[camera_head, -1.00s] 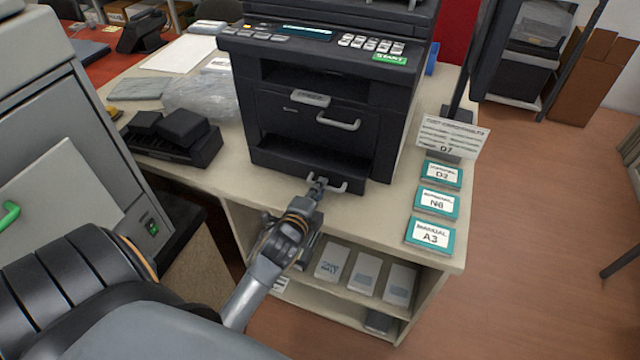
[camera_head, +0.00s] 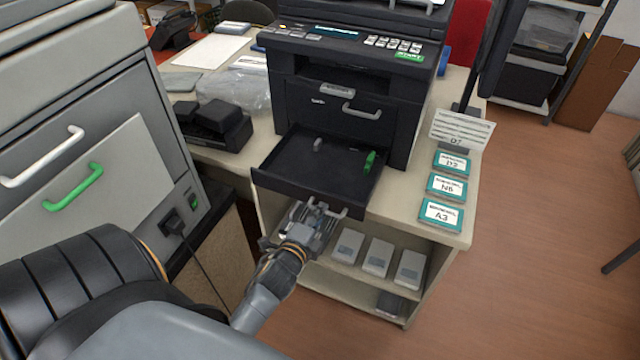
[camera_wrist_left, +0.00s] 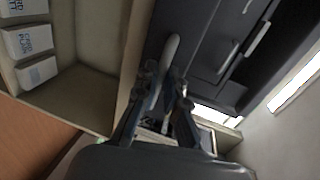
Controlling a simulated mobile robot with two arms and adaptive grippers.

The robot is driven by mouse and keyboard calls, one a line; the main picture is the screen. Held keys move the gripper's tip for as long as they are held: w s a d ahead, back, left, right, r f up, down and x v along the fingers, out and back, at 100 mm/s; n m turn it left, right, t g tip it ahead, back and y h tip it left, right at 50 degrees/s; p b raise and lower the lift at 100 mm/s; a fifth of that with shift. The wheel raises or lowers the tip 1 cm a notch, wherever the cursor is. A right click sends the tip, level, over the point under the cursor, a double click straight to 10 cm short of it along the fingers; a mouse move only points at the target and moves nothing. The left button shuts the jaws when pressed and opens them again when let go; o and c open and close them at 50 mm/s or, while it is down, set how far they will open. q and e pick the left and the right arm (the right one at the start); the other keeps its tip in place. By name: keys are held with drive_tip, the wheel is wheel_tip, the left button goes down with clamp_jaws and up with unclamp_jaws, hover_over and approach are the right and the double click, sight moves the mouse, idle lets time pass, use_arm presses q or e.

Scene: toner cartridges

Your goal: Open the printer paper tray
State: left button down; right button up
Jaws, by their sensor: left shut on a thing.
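The black printer (camera_head: 350,85) stands on the cream table. Its paper tray (camera_head: 280,183) at the bottom is pulled out towards me, well past the table's front edge. Inside the tray lie a small grey piece (camera_head: 318,144) and a green piece (camera_head: 370,161). My left gripper (camera_head: 318,212) is at the front of the tray, shut on the tray's light handle (camera_head: 341,213). In the left wrist view the handle (camera_wrist_left: 171,50) runs between the fingers (camera_wrist_left: 165,92). My right gripper is not in view.
A shelf under the table (camera_head: 462,241) holds several pale boxes (camera_head: 377,257). Teal manuals (camera_head: 440,214) lie at the table's right end. A grey cabinet (camera_head: 110,110) with a white and a green handle stands close on the left. The floor at right is mostly clear.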

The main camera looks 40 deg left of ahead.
use_arm(q)
drive_tip(key=c, duration=1.4)
unclamp_jaws()
drive_tip(key=v, duration=1.2)
drive_tip(key=s+d+f+n+g+h, duration=0.1)
drive_tip(key=s+d+f+n+g, duration=0.15)
drive_tip(key=f, duration=0.75)
drive_tip(key=s+d+f+n+g+h, duration=0.1)
drive_tip(key=s+d+f+n+g, duration=0.15)
drive_tip(key=f, duration=0.75)
drive_tip(key=s+d+f+n+g+h, duration=0.15)
drive_tip(key=d+f, duration=0.25)
drive_tip(key=f, duration=0.6)
drive_tip(key=s+f+n+g, duration=0.2)
drive_tip(key=s+f, duration=0.3)
drive_tip(key=s, duration=0.2)
drive_tip(key=s+a+f+n+g, duration=0.1)
drive_tip(key=s+f+n+g, duration=0.1)
drive_tip(key=s+f, duration=0.3)
drive_tip(key=s+a+f+n+g, duration=0.1)
drive_tip(key=s+f+n+g, duration=0.1)
drive_tip(key=s+f, duration=0.3)
drive_tip(key=shift+s+a+f+g, duration=0.15)
drive_tip(key=shift+s+g, duration=0.3)
drive_tip(key=shift+s, duration=0.75)
drive_tip(key=shift+s+a+f+g, duration=0.1)
drive_tip(key=shift+s+g, duration=0.3)
drive_tip(key=shift+s, duration=0.8)
